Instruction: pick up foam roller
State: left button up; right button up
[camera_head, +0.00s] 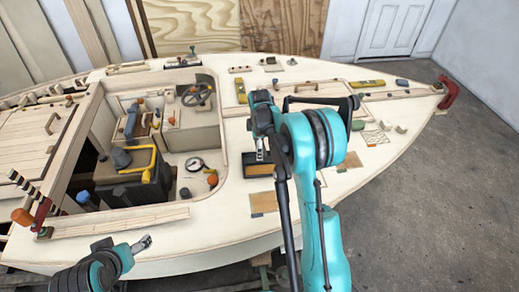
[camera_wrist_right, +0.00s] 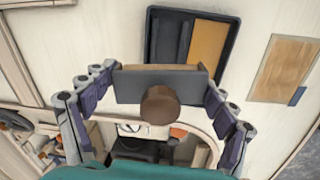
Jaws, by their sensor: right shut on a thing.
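My right gripper (camera_wrist_right: 161,80) is shut on a block-shaped tool (camera_wrist_right: 132,89) with a dark grey face, a tan edge and a round brown knob. The fingers grip it at its two ends. I cannot tell whether this is the foam roller, and I make out no clear roller elsewhere. In the head view the right gripper (camera_head: 262,155) is over the pale deck, close to a dark tray, and the arm hides part of the area. My left gripper (camera_head: 143,244) is low at the left, by the hull's near side; its finger opening is unclear.
The dark tray (camera_wrist_right: 233,51) has a tan section inside. A brown panel (camera_wrist_right: 284,68) lies beside it on the deck. The open cockpit, with a dark box with a yellow handle (camera_head: 140,163) and a steering wheel (camera_head: 196,95), is to the left. Small items dot the foredeck.

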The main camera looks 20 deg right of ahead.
jog(key=s+d+r+p, duration=0.2)
jog(key=s+d+r, duration=0.4)
jog(key=s, duration=0.3)
jog(key=shift+d+r+p, duration=0.3)
jog(key=shift+d+r, duration=0.05)
jog(key=shift+d, duration=0.2)
jog(key=o, duration=0.6)
jog(key=shift+c, duration=1.1)
